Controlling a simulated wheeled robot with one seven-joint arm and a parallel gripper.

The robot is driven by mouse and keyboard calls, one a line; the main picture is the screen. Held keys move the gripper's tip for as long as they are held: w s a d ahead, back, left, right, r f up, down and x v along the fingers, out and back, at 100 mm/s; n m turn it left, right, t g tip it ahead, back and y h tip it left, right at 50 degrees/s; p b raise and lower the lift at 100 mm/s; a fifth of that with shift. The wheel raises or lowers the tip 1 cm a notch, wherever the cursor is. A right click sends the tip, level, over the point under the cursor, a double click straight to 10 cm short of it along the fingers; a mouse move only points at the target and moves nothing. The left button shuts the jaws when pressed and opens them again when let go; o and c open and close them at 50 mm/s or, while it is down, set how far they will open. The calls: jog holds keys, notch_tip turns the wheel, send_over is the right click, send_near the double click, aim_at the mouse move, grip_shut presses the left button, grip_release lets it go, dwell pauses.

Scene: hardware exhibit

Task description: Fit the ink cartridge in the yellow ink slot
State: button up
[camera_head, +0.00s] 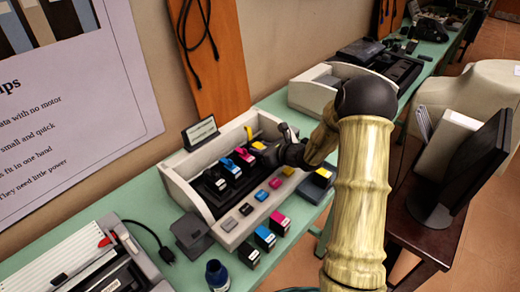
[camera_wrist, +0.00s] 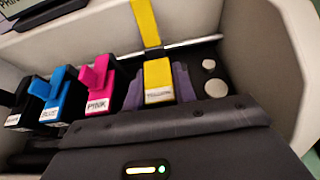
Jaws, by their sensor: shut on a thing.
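The yellow ink cartridge (camera_wrist: 158,80) has a white label on its front and sits at the yellow end of the cartridge row; it also shows in the head view (camera_head: 258,145). My gripper (camera_wrist: 158,92) is shut on it, with purplish fingers on its left and right sides. In the head view my gripper (camera_head: 268,153) reaches into the printer's bay from the right. A yellow strip (camera_wrist: 145,22) runs up behind the cartridge and marks the yellow ink slot. The slot itself is hidden below the cartridge, so I cannot tell how deep it sits.
The pale printer (camera_head: 178,178) holds pink (camera_wrist: 97,92), blue (camera_wrist: 58,92) and black (camera_wrist: 22,100) cartridges left of the yellow one. Coloured buttons line its front (camera_head: 262,195). Other cartridges (camera_head: 265,238) stand before it on the green table. The bay's wall (camera_wrist: 285,60) is close on the right.

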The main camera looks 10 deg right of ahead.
jog(key=o, duration=1)
jog(key=shift+c, duration=0.2)
jog(key=shift+r, duration=0.15)
jog(key=shift+r+p, duration=0.2)
jog(key=shift+p, duration=0.25)
jog(key=v, duration=1.2)
jog(key=shift+f, duration=0.2)
